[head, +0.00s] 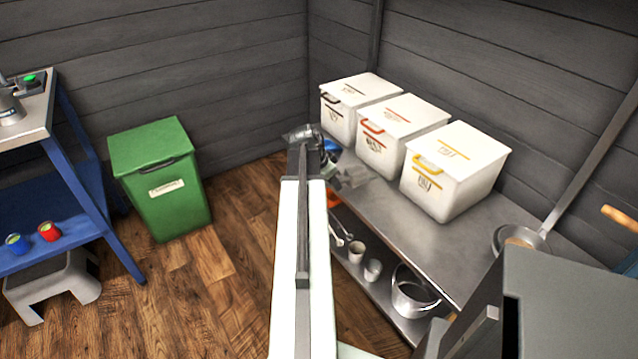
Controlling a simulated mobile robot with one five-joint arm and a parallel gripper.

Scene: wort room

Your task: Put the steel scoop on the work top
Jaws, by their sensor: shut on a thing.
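My arm reaches away from me, and my gripper (312,150) is at its far end, beside the far left end of the steel work top (440,235). The gripper is shut on a grey metallic thing that looks like the steel scoop (299,132). Only a small part of the scoop shows past the jaws; the arm hides the rest. I cannot tell whether the scoop touches anything below it.
Three white lidded bins (455,172) stand along the back of the work top. A greyish item (352,172) and a blue one (331,146) lie near the gripper. A pot (412,292) and cups are on the lower shelf. A green bin (160,180) stands left.

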